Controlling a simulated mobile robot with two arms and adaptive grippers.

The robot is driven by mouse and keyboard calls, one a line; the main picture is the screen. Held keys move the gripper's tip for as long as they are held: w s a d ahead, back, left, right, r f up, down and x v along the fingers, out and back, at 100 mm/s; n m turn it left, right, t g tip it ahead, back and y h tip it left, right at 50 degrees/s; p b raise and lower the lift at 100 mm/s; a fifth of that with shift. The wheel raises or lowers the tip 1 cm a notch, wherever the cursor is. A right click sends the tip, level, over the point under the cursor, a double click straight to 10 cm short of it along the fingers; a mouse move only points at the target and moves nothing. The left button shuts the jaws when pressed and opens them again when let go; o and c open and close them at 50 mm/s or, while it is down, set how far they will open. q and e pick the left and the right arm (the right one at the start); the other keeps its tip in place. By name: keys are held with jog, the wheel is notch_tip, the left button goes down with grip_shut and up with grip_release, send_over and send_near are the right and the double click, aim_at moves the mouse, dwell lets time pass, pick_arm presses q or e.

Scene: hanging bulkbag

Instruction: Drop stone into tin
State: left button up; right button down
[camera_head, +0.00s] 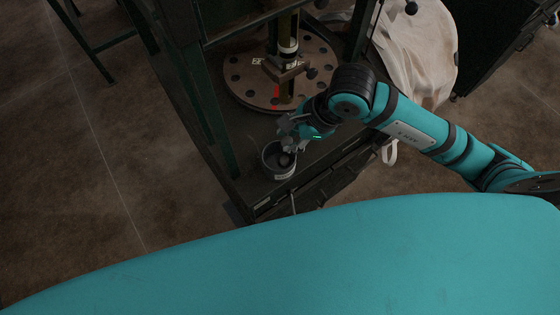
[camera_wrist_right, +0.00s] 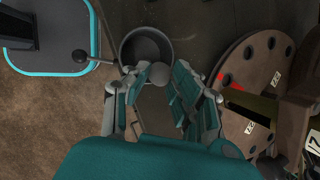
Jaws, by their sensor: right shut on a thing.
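The tin (camera_head: 279,174) is a small, round, open-topped grey can standing upright near the front edge of the dark platform. It also shows in the right wrist view (camera_wrist_right: 126,46), with its dark opening facing the camera. My right gripper (camera_head: 290,138) is at the tin's rim, coming in from above and behind it. In the right wrist view a rounded grey stone (camera_wrist_right: 158,76) sits between the fingertips of this gripper (camera_wrist_right: 160,77), overlapping the near rim of the tin. The fingers are shut on it. My left gripper is not in view.
Behind the tin is a round brown plate with holes (camera_head: 245,86), carrying a post and a clamp. Dark frame posts (camera_head: 215,100) rise left of the tin. A pale cloth bag (camera_head: 425,45) hangs at the upper right. Open brown floor (camera_head: 80,180) lies to the left.

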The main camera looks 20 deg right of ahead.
notch_tip(320, 180, down, 3)
jog(key=shift+a+r+b, duration=0.1)
jog(key=shift+r+b, duration=0.1)
jog(key=shift+b, duration=0.3)
jog(key=shift+f, duration=0.35)
jog(key=shift+f+b, duration=0.2)
jog(key=shift+b, duration=0.1)
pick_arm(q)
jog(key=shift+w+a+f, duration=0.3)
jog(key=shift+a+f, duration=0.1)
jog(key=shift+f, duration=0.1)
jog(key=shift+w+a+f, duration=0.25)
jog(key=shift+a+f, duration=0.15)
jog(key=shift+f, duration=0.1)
pick_arm(e)
jog(key=c, duration=1)
grip_release()
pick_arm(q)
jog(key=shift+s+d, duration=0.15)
pick_arm(e)
jog(key=v, duration=1.2)
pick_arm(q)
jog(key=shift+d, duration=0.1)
